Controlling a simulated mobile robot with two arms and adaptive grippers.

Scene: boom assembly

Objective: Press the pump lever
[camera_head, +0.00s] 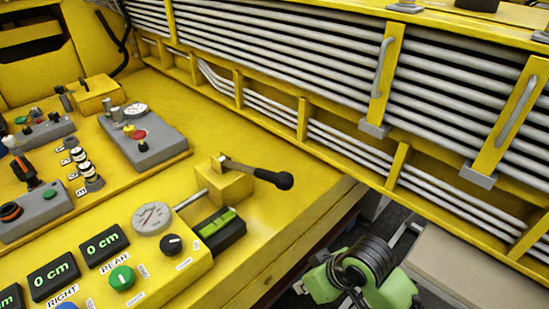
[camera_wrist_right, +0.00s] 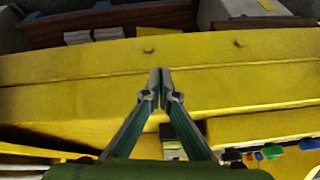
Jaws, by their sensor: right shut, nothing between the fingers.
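The pump lever (camera_head: 258,173) has a dark rod and a black knob, and sticks out to the right from a small yellow block on the yellow console. A round gauge (camera_head: 152,217) sits left of that block, with a silver pipe between them. My right gripper shows in the right wrist view (camera_wrist_right: 160,76), shut and empty, its fingertips together in front of the yellow console's side. In the head view, my green right arm is at the bottom, below and right of the lever and apart from it. I cannot pick out the lever in the wrist view. My left gripper is not in view.
The console (camera_head: 262,222) has several knobs, buttons and green "0 cm" displays (camera_head: 103,245). A black box with a green top (camera_head: 220,230) lies just below the lever's block. A yellow frame with grey pipes (camera_head: 300,75) runs behind. The console top around the knob is clear.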

